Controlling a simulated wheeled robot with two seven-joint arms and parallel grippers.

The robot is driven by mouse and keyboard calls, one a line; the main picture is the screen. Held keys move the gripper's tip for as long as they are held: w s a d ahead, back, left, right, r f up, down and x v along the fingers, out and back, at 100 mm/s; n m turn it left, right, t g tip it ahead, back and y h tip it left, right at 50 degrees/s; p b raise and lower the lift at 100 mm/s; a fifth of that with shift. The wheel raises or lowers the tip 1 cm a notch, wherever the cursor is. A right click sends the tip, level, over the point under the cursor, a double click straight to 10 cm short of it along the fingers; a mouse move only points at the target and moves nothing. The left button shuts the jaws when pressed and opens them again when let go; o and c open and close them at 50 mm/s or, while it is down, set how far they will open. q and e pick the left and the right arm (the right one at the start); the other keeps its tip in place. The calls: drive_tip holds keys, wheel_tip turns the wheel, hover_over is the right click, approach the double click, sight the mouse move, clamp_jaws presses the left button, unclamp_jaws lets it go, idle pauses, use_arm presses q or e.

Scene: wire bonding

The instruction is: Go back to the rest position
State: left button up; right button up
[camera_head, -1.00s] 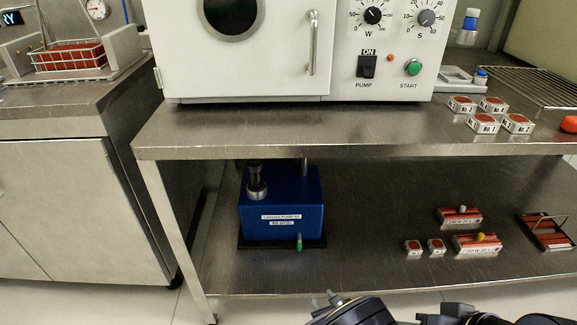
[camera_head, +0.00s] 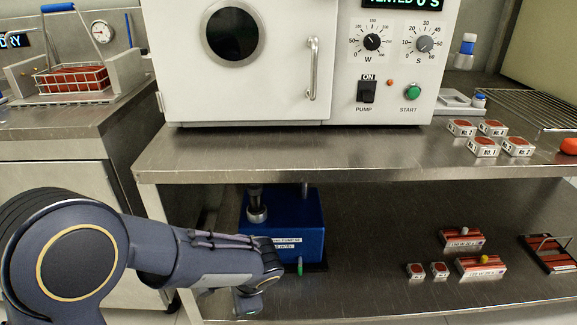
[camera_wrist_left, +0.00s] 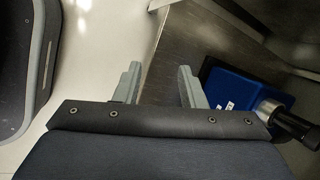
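My left arm comes in from the left in the head view and reaches across to the front of the lower shelf. Its gripper (camera_head: 250,300) is near the bottom edge of the picture, in front of the blue pump (camera_head: 300,222). In the left wrist view the two fingers of my left gripper (camera_wrist_left: 157,85) stand apart with nothing between them. The blue pump (camera_wrist_left: 245,98) shows there to the right of the fingers, apart from them. My right gripper is in no view.
A white plasma machine (camera_head: 290,100) stands on the upper steel shelf (camera_head: 300,150). Small labelled boxes (camera_head: 484,147) sit at its right. More red-and-white boxes (camera_head: 480,266) lie on the lower shelf (camera_head: 370,270). A wire basket (camera_head: 72,78) stands on the left counter.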

use_arm(q)
drive_tip(key=s+a+r+n+t+h, duration=0.2)
drive_tip(key=s+a+r+n+h, duration=0.3)
drive_tip(key=s+n, duration=0.35)
drive_tip(key=s+a+r+n+t+h, duration=0.1)
drive_tip(key=s+a+r+n+h, duration=0.25)
drive_tip(key=s+r+n, duration=0.5)
wheel_tip(320, 180, up, 35)
drive_tip(key=s+m+p, duration=0.1)
drive_tip(key=p, duration=3.6)
drive_tip(key=shift+s+a+y, duration=0.25)
drive_tip(key=shift+s+y, duration=0.05)
drive_tip(key=shift+y, duration=0.15)
